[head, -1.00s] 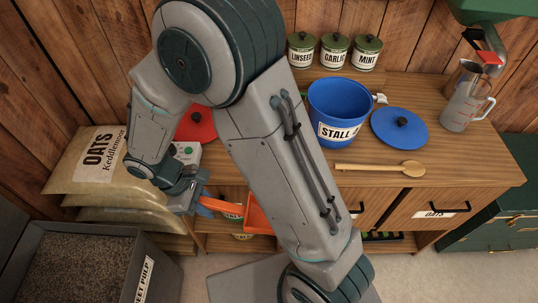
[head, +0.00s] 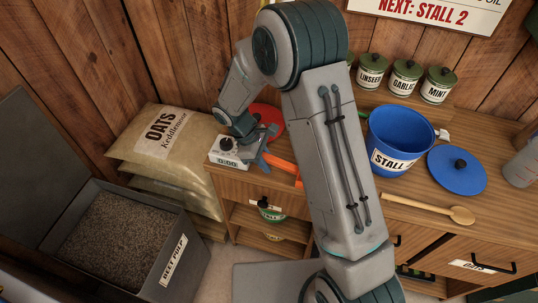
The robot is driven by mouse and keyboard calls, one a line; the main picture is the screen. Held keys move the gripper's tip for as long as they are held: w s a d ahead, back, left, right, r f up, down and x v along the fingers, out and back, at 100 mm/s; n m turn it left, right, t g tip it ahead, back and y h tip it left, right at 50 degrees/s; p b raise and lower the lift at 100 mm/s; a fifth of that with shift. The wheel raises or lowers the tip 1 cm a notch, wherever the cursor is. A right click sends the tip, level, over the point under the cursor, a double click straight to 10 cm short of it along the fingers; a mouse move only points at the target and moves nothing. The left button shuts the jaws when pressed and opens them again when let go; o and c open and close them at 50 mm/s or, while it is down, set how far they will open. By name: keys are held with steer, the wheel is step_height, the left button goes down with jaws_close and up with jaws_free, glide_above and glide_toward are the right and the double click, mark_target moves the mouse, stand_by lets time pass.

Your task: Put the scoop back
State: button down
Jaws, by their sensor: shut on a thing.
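My gripper (head: 259,158) is shut on an orange scoop (head: 284,167), which it holds near the left front of the wooden counter (head: 434,202). The orange piece extends right from the jaws, and its far end is hidden behind my arm. I cannot tell from this view whether it touches the counter. The beet pulp bin (head: 128,232), with its lid open, stands on the floor at the left, filled with brown pellets.
A small white scale or timer box (head: 229,151) and a red lid (head: 268,117) are close to my gripper. A blue Stall bucket (head: 398,138), blue lid (head: 457,171) and wooden spoon (head: 428,209) lie right of my arm. Oats sacks (head: 165,150) are stacked left.

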steer(key=w, duration=0.1)
steer(key=w+d+f+p, duration=0.1)
steer(key=shift+w, duration=0.3)
steer(key=shift+f, duration=0.25)
steer(key=shift+f, duration=0.2)
steer(key=c, duration=1.3)
jaws_free()
steer(key=shift+r, duration=0.15)
